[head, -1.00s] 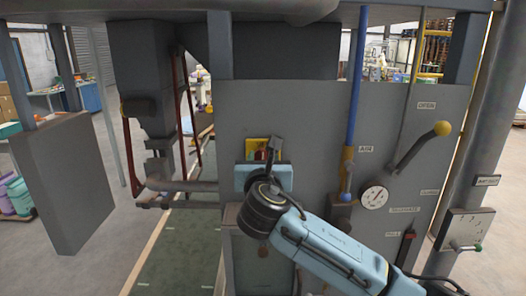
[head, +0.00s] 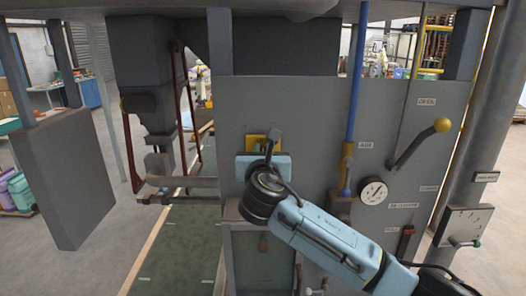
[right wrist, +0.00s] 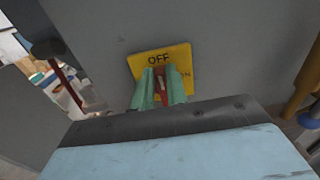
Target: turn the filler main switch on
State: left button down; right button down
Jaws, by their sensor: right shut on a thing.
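The main switch has a yellow plate (head: 254,142) on the grey filler panel. In the right wrist view the plate (right wrist: 180,60) reads OFF at its top and ON at its right edge. A red switch handle (right wrist: 162,88) shows between the green fingers of my right gripper (right wrist: 160,90). The fingers are shut on the handle, just below the word OFF and left of ON. In the head view my right gripper (head: 272,145) is in front of the plate and hides the handle. The handle's exact angle is partly hidden. My left gripper is not in view.
Right of the switch, the panel carries a blue pipe (head: 355,90), a round gauge (head: 373,191) and a lever with a yellow knob (head: 442,125). A filling spout (head: 153,80) hangs to the left. A grey box-like panel (head: 70,180) stands further left.

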jog(key=shift+m, duration=0.3)
jog(key=d+f+m+b, duration=0.1)
jog(key=m, duration=0.4)
jog(key=f+m+b, duration=0.1)
jog(key=m, duration=0.5)
jog(key=d+m+b, duration=0.1)
jog(key=m, duration=0.5)
jog(key=shift+d+f+b, duration=0.3)
jog(key=shift+f, duration=0.1)
jog(key=shift+m, duration=0.3)
jog(key=c, duration=1.4)
grip_release()
jog(key=shift+s, duration=0.1)
